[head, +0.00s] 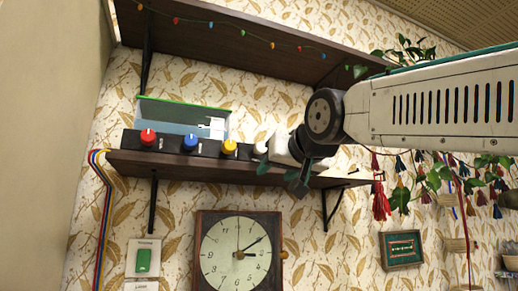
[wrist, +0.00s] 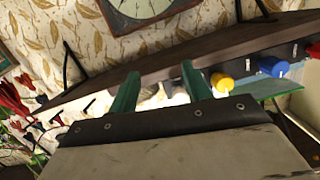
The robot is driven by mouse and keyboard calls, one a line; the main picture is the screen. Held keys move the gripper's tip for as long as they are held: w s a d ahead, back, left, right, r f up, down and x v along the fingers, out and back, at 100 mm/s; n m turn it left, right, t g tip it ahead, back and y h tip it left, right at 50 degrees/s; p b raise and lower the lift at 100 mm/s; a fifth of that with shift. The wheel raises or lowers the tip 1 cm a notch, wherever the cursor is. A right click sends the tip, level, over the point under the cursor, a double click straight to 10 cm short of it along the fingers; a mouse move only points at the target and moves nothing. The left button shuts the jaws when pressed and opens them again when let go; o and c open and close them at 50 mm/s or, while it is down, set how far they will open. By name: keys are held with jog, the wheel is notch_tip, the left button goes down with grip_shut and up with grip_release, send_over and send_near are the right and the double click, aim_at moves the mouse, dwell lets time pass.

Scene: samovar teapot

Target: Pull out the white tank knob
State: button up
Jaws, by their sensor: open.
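The white tank knob (head: 261,149) shows in the head view at the right end of the knob row on the lower shelf, beside the yellow knob (head: 229,148). My gripper (head: 284,174) is just right of the white knob, in front of the shelf edge, with its dark green fingers apart. In the wrist view my gripper (wrist: 158,78) is open. A bright whitish shape shows between its fingers, partly hidden by the gripper body and right finger; I cannot tell whether it is the knob. No grip or contact is visible.
A blue knob (head: 190,142) and a red knob (head: 148,137) sit further left on the dark shelf (head: 135,163). A wall clock (head: 238,252) hangs below. An upper shelf (head: 230,42) with a light string runs above. Tassels (head: 381,203) hang at the right.

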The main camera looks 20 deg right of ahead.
jog(key=t, duration=0.2)
send_near(263, 147)
jog(key=w, duration=0.4)
jog(key=shift+r, duration=0.1)
jog(key=w, duration=0.7)
jog(key=shift+a, duration=0.1)
